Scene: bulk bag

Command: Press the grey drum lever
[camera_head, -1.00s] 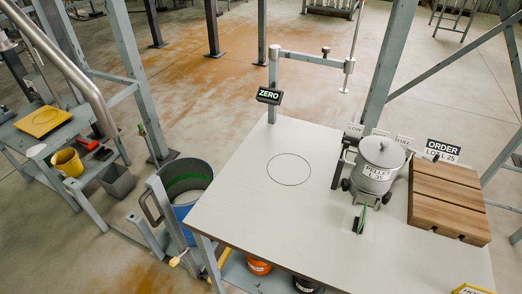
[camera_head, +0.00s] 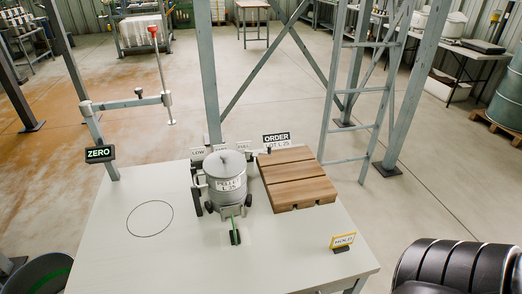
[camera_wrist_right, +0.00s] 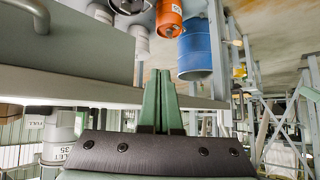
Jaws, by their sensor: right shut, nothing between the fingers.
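The grey drum (camera_head: 226,182), labelled PELLET, stands upright with its lid on, on the pale table (camera_head: 130,260). A short lever with a green grip (camera_head: 235,232) sticks out low at its front, towards me. Dark fittings (camera_head: 197,195) sit at the drum's left side. In the right wrist view my right gripper (camera_wrist_right: 163,78) has its green fingers together, with nothing between them and apart from the drum. A labelled grey-white drum (camera_wrist_right: 60,138) shows at the lower left there. Neither gripper shows in the head view.
A slatted wooden block (camera_head: 296,180) lies right of the drum. The ZERO sign (camera_head: 100,154) is on a post at left; a yellow sign (camera_head: 343,241) stands at front right. An orange bucket (camera_wrist_right: 169,18) and blue drum (camera_wrist_right: 195,50) show in the wrist view. The table's left half is clear.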

